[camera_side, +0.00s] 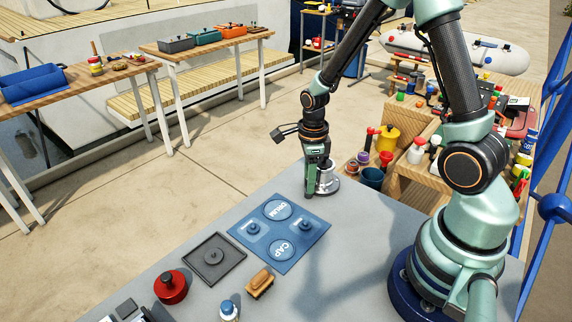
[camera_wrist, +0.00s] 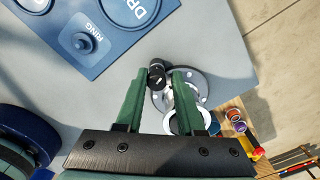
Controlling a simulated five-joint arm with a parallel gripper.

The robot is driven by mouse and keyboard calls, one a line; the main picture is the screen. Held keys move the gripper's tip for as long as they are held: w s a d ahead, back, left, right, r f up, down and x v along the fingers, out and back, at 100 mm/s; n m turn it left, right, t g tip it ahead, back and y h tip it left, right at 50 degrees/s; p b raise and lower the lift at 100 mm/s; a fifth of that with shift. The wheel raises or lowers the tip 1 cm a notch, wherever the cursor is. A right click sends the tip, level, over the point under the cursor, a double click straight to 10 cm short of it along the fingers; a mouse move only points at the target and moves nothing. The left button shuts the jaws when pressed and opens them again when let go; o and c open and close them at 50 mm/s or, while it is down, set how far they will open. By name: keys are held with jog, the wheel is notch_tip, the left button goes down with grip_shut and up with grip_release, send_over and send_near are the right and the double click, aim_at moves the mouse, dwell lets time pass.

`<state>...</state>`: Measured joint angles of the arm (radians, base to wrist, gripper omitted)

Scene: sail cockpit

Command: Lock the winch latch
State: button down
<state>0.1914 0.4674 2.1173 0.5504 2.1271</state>
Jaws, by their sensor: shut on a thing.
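The winch (camera_side: 328,186) is a round silver fitting at the far edge of the grey table. In the wrist view its flanged base (camera_wrist: 200,82) and a bright ring (camera_wrist: 188,122) show. A small black knob, which looks like the winch latch (camera_wrist: 156,72), sits at the left of the base. My gripper (camera_side: 318,188) points down at the winch. In the wrist view its green fingers (camera_wrist: 160,82) stand on either side of the latch and are shut on it. The right finger hides part of the winch, so the latch's exact position is unclear.
A blue mat (camera_side: 262,252) with round spots marked DRUM and CAP lies left of the winch. A dark square tray (camera_side: 233,244), a red round pot (camera_side: 171,287) and a wooden-backed brush (camera_side: 260,283) are nearer. A cluttered wooden bench (camera_side: 400,190) stands behind.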

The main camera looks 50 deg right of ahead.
jog(key=m, duration=0.1)
jog(key=f+m, duration=0.1)
jog(key=m, duration=0.1)
jog(key=shift+s+a, duration=0.2)
jog(key=shift+a, duration=0.1)
jog(key=c, duration=0.8)
grip_release()
jog(key=shift+c, duration=0.2)
jog(key=shift+w+d+r, duration=0.1)
jog(key=shift+d+r, duration=0.05)
jog(key=shift+r, duration=3.45)
